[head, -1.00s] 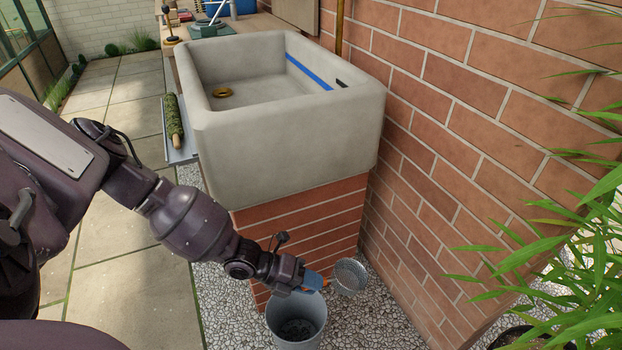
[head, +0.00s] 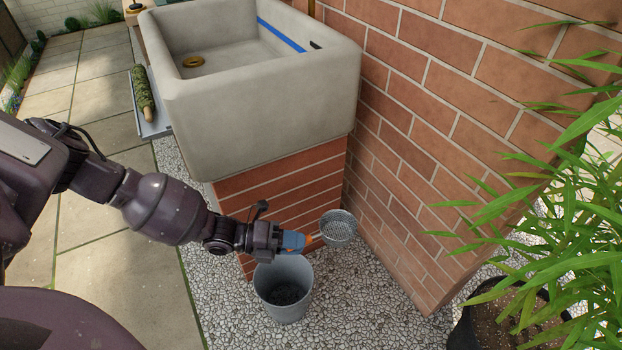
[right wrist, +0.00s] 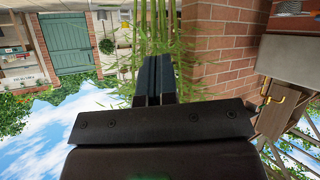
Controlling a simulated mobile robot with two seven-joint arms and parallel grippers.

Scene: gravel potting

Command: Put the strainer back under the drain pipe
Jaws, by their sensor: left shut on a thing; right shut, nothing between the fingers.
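The strainer (head: 339,229) is a round metal mesh bowl with an orange handle. My left gripper (head: 300,242) is shut on that handle and holds the strainer out to the right, near the brick base and the brick wall. A grey bucket (head: 284,300) with dark contents stands on the gravel just below the gripper. The strainer is beside the bucket's rim in the picture, not over its mouth. I cannot make out the drain pipe. My right gripper (right wrist: 153,75) is shut and empty in the right wrist view.
A stone sink (head: 265,125) sits on the brick base (head: 290,190). The brick wall (head: 430,130) runs along the right. A potted bamboo plant (head: 550,230) with overhanging leaves stands at the right. Paving (head: 110,240) lies open to the left; pale gravel surrounds the bucket.

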